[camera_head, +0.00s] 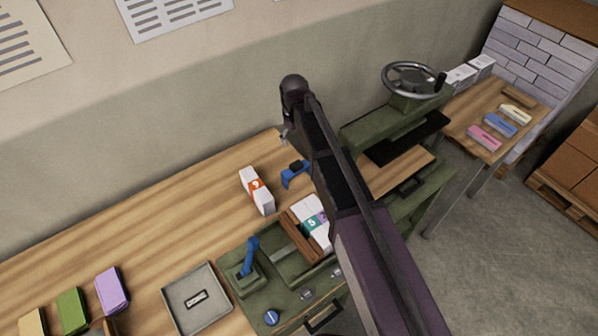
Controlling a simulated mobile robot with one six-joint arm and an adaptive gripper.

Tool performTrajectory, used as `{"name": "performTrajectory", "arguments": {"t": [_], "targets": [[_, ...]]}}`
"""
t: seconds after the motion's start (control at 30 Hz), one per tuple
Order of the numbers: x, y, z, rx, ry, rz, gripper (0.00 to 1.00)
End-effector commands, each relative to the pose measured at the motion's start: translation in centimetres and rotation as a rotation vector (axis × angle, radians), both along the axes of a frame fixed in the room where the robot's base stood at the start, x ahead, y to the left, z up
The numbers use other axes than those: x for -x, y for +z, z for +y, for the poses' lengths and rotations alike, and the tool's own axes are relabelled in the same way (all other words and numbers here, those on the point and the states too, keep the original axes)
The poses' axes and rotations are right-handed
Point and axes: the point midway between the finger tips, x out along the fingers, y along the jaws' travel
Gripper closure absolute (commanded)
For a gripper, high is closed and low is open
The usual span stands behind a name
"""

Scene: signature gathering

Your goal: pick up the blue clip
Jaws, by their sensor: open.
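The blue clip (290,178) lies on the wooden table behind the green device, with a black part at its top. It is right of a white pack with an orange label and just left of my dark arm. My gripper (285,136) shows only as a small grey piece beside the arm's upper end, above the clip in the picture. It is open, and nothing shows held in it. Most of it is hidden behind my arm, so I cannot tell its exact distance from the clip.
The white pack (257,191) stands close to the clip. A green device (283,268) with a blue lever (249,257) is in front. A grey tray (198,318) lies left of it. A green press with a handwheel (408,78) stands right. The table's back left is clear.

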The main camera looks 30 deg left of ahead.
Motion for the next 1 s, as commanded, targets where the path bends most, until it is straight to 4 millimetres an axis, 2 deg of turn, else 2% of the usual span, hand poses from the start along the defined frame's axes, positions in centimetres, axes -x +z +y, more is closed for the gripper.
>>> {"name": "performTrajectory", "arguments": {"t": [1.0], "targets": [[0.0, -7.4, 0.1, 0.000, 0.001, 0.000, 0.00]]}}
